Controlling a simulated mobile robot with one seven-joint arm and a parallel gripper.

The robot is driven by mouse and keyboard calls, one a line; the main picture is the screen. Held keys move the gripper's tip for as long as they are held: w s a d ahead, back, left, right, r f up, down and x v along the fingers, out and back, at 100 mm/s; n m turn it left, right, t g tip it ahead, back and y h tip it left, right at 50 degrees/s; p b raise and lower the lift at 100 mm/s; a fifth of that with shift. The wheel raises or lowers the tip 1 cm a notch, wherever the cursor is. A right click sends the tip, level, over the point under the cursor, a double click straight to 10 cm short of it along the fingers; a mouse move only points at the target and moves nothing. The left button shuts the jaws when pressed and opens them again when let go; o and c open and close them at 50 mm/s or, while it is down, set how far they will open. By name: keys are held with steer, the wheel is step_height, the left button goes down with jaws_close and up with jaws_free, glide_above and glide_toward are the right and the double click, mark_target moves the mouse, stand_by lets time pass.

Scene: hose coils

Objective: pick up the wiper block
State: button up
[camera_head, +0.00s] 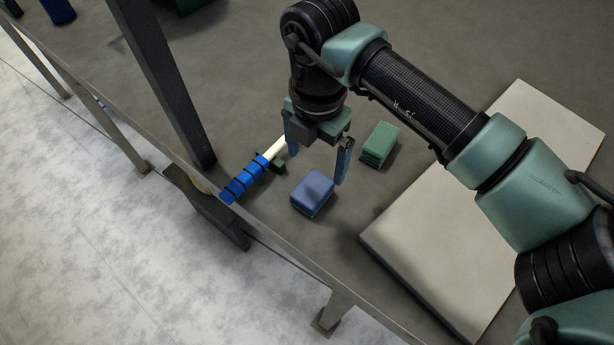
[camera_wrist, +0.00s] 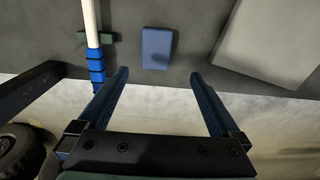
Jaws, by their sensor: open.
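A small blue block (camera_head: 312,192) lies flat on the dark table near its front edge. A green block (camera_head: 380,144) of similar size lies behind it to the right. I cannot tell by marking which is the wiper block. My gripper (camera_head: 315,166) is open and empty, with its fingers pointing down above the table by the blue block. In the wrist view, the blue block (camera_wrist: 157,48) shows beyond the open fingertips (camera_wrist: 160,74), roughly centred between them and not touched. The green block is not visible in the wrist view.
A white rod with blue bands (camera_head: 242,184) rests on a small dark green support (camera_head: 277,165) left of the blue block. A pale slab (camera_head: 440,230) lies to the right. A dark upright post (camera_head: 165,80) stands at the left.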

mark_target(313, 188)
step_height(313, 188, down, 6)
steer(key=shift+a+f+p, duration=0.1)
steer(key=shift+f+p, duration=0.15)
steer(key=shift+p, duration=0.7)
steer(key=shift+w+f+p, duration=0.2)
steer(key=shift+f+p, duration=0.5)
steer(key=shift+f, duration=0.7)
steer(key=shift+w+f+p, duration=0.2)
steer(key=shift+f+p, duration=0.45)
steer(key=shift+f, duration=0.7)
steer(key=c, duration=1.4)
steer(key=shift+c, duration=0.2)
steer(key=shift+r, duration=0.1)
step_height(313, 188, up, 10)
steer(key=b, duration=0.3)
steer(key=o, duration=0.8)
steer(key=c, duration=0.6)
steer(key=shift+o, duration=0.2)
